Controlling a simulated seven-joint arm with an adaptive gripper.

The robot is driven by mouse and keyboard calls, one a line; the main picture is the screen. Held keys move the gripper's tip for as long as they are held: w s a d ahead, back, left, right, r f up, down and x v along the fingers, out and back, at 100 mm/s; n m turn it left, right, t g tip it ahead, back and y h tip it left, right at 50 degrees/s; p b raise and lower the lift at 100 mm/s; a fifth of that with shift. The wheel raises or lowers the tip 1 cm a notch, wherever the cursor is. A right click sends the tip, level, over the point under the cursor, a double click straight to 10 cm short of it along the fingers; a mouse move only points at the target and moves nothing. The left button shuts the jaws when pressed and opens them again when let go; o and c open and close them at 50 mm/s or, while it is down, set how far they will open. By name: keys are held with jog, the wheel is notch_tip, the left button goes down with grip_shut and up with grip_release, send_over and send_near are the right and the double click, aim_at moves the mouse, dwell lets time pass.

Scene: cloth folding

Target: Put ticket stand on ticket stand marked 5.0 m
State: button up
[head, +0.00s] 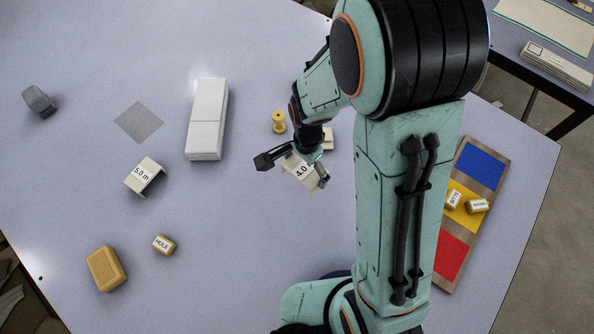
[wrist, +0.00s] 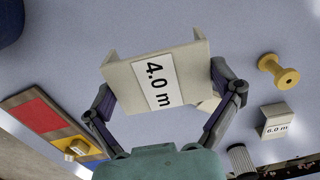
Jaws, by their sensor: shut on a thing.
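The ticket stand marked 5.0 m (head: 146,176) stands on the table at the left in the head view, a white bracket with its label up. My gripper (head: 293,175) is shut on the ticket stand marked 4.0 m (head: 299,172), to the right of the 5.0 m stand and well apart from it. In the wrist view the 4.0 m stand (wrist: 160,78) sits between both fingers. I cannot tell whether it is clear of the table. The stand marked 6.0 m (wrist: 277,120) stands nearby at the right of the wrist view; in the head view it is mostly hidden.
A yellow spool (head: 279,121), a grey patch (head: 139,122), a HOLE-labelled block (head: 163,245) and a yellow block (head: 106,269) lie around. A coloured board (head: 448,256) is at the right. The front middle is clear.

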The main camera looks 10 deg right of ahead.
jog(key=shift+r, duration=0.65)
jog(key=shift+s+d+r+m, duration=0.2)
jog(key=shift+s+m, duration=0.1)
jog(key=shift+m, duration=0.3)
jog(key=w+a+r+m, duration=0.1)
jog(key=w, duration=0.1)
jog(key=w+a+r+m, duration=0.1)
jog(key=shift+w+a+r, duration=0.35)
jog(key=shift+a, duration=0.05)
jog(key=s+a+r+n, duration=0.2)
jog(key=a, duration=1.1)
jog(key=s+a+r+n, duration=0.2)
jog(key=s+a, duration=0.1)
jog(key=a, duration=0.9)
send_over(142, 174)
jog(key=s+d, duration=0.1)
notch_tip(142, 174, down, 9)
jog(key=shift+r, duration=0.15)
jog(key=shift+w+a+f, duration=0.45)
jog(key=shift+a+f, duration=0.05)
jog(key=shift+f, duration=1.7)
